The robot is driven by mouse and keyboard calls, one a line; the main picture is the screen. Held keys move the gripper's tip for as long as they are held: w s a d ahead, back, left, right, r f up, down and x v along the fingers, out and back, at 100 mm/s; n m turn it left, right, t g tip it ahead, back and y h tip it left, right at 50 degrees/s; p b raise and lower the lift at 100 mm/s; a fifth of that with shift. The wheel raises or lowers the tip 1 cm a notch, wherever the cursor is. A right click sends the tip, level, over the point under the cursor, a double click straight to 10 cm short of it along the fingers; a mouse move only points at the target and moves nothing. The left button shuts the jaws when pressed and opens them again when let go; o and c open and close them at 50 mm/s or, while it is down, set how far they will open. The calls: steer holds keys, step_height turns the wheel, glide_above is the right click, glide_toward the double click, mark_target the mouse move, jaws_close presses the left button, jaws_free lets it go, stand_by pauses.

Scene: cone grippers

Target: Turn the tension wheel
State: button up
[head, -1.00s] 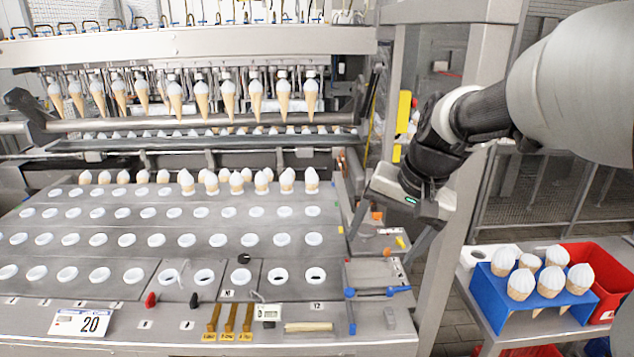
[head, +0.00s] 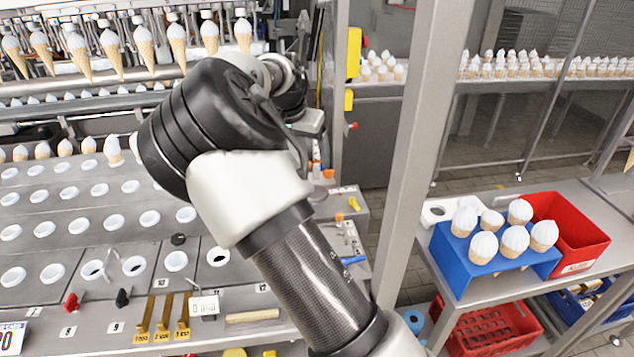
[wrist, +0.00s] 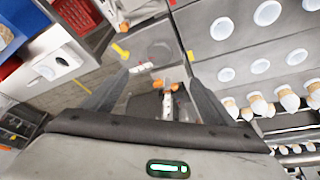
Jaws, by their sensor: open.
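I cannot pick out the tension wheel for certain. A small orange-tipped fitting (wrist: 160,85) on a grey bracket shows between my fingers in the wrist view, apart from both. In the head view, orange parts (head: 328,174) sit on the machine's right side, just below my gripper body. My gripper (wrist: 157,68) is open and empty, its two dark fingers spread above the machine's side. In the head view my arm covers much of the gripper, and the fingertips are hard to make out.
The cone machine's plate (head: 60,245) with rows of white-rimmed holes lies at left, with hanging cones (head: 113,50) above. A steel post (head: 425,140) stands to the right of my arm. Beyond it, a blue cone holder (head: 470,262) and a red bin (head: 568,230) stand on a shelf.

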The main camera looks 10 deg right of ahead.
steer(key=x, duration=1.7)
steer(key=shift+s+f+p, duration=0.1)
steer(key=shift+s+p, duration=0.2)
steer(key=shift+p, duration=0.1)
steer(key=shift+c, duration=0.2)
steer(key=c, duration=1)
